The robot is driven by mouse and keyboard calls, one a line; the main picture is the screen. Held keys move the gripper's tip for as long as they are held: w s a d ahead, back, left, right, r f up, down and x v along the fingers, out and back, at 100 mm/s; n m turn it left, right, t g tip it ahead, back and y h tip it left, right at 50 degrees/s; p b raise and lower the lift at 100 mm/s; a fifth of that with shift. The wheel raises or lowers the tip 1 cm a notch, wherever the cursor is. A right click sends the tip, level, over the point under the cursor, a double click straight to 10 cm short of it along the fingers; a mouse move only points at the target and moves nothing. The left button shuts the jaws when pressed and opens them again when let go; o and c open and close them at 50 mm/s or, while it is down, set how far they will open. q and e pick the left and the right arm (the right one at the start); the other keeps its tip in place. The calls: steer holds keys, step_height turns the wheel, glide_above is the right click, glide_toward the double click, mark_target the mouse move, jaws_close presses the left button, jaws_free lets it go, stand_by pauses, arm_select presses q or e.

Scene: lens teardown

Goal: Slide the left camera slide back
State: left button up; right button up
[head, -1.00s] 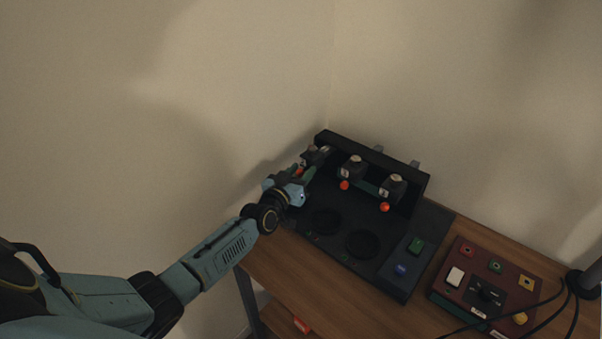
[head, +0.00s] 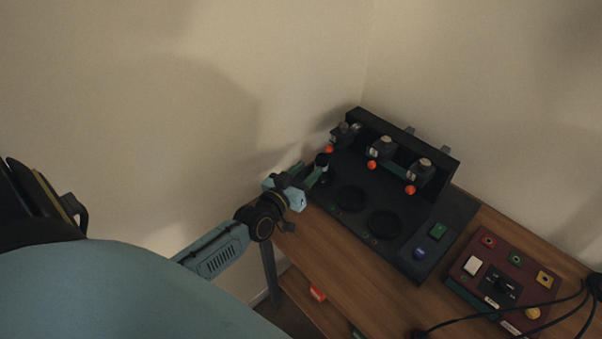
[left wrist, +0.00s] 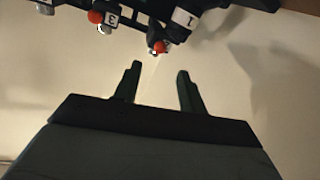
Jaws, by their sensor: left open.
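The left camera slide (head: 345,132) is a dark block with an orange knob (head: 329,149). It stands at the left end of a row of three on the black rig (head: 325,205). I cannot tell exactly how far back it sits. My left gripper (head: 312,173) is open, in front of and below this slide, apart from its knob. In the left wrist view the two fingers (left wrist: 158,80) are spread with nothing between them. A block marked 1 (left wrist: 183,18) and its orange knob lie beyond the fingertips. My right gripper is out of view.
The middle slide (head: 382,149) and right slide (head: 422,169) have orange knobs too. A small black round piece (head: 321,159) is by the gripper tip. Green and blue buttons are on the rig. A maroon control box (head: 467,292) with cables stands to the right on the wooden table (head: 345,270).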

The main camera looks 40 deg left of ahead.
arm_select(q)
steer(key=shift+s, duration=0.95)
